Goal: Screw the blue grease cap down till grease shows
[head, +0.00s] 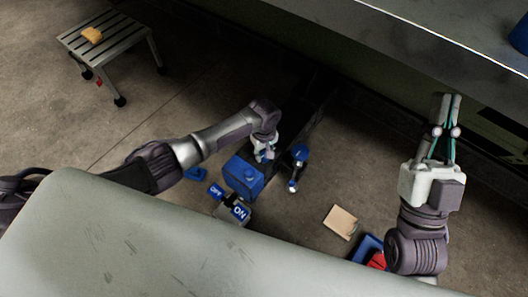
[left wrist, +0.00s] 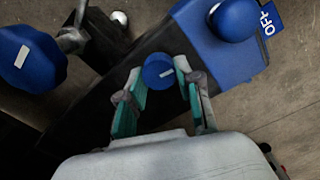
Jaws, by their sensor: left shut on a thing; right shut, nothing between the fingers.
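In the head view my left gripper (head: 265,155) is low beside a blue box, and the cap cannot be made out clearly there. My right gripper (head: 449,99) is shut and empty, raised at the right, away from the cap.
The blue box (head: 243,178) with a round knob stands close by; it also shows in the left wrist view (left wrist: 225,50). A larger blue knob (left wrist: 30,57) is at left. An ON block (head: 239,212), an OFF block (head: 215,191), a tan board (head: 341,222) and a step stool (head: 108,42) are around.

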